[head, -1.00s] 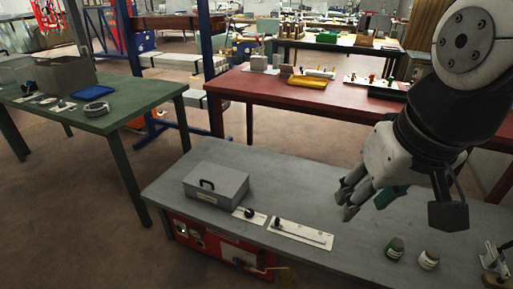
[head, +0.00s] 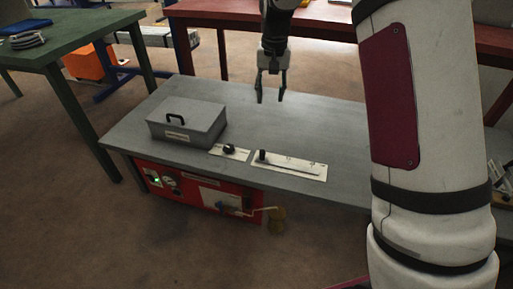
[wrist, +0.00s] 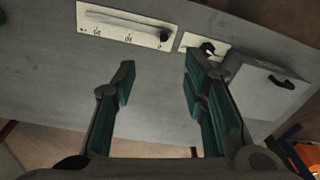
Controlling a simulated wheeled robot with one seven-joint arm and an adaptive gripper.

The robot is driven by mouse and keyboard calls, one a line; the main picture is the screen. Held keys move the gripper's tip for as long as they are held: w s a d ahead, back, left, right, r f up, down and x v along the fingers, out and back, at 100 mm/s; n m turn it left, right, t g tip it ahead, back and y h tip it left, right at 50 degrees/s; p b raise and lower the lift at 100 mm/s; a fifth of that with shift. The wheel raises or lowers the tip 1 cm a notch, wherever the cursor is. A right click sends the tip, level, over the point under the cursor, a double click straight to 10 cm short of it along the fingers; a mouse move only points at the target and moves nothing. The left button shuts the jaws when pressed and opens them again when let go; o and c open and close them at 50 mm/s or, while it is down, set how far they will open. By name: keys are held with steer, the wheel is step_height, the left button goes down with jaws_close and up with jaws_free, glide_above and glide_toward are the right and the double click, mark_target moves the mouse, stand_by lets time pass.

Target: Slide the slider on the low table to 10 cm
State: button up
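The slider is a white plate (head: 300,168) with a long slot on the low grey table (head: 330,125). Its black knob (head: 263,155) stands at the left end of the slot in the head view. In the wrist view the slider plate (wrist: 110,22) lies at the top, with the knob (wrist: 163,36) at its right end and small marks along its edge. My gripper (head: 270,97) hangs over the table, beyond the slider and apart from it. In the wrist view the fingers (wrist: 158,75) are spread wide with nothing between them.
A second white plate with a black knob (head: 229,149) sits left of the slider. A grey lidded box (head: 188,122) with a handle stands farther left. A red panel (head: 190,190) is under the table's front edge. The table right of the slider is clear up to my arm.

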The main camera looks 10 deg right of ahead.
steer(key=b, duration=0.5)
glide_above(262, 152)
steer(key=w, duration=0.1)
step_height(262, 152, down, 17)
steer(key=shift+m+g, duration=0.3)
steer(key=shift+g, duration=0.1)
steer(key=f+b, duration=0.2)
steer(key=f, duration=0.4)
steer(key=f+b, duration=0.2)
steer(key=f, duration=0.5)
steer(key=shift+d+f, duration=0.2)
steer(key=shift+f, duration=0.05)
steer(key=shift+c, duration=0.6)
jaws_close()
